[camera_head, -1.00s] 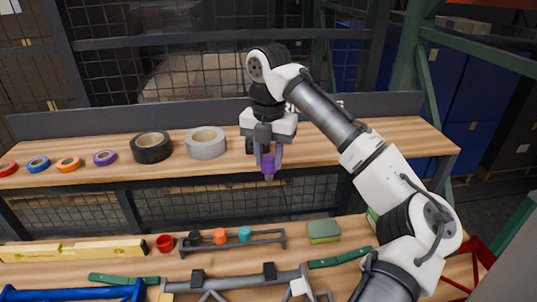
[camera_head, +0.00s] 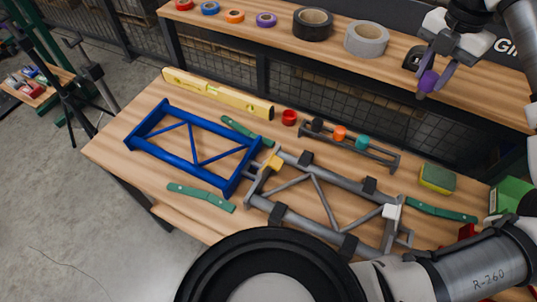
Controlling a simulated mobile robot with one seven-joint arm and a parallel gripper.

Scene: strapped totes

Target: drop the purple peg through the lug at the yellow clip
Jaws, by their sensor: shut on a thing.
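My gripper (camera_head: 434,75) is at the upper right, shut on the purple peg (camera_head: 428,81), which sits between its two fingers and points down. The peg is held in the air, well away from the yellow clip. The yellow clip (camera_head: 271,163) is on the left end of the grey frame (camera_head: 315,190), next to the right side of the blue frame (camera_head: 171,113). The small grey lug (camera_head: 252,172) near the clip is too small to tell its hole. A white clip (camera_head: 391,212) is on the grey frame's right end.
A rack (camera_head: 375,155) holds black, orange and teal pegs, with a red cup (camera_head: 289,117) beside it. Green bars (camera_head: 200,197), a yellow level (camera_head: 217,93) and a sponge (camera_head: 437,178) lie on the bench. Tape rolls (camera_head: 312,24) line the back shelf.

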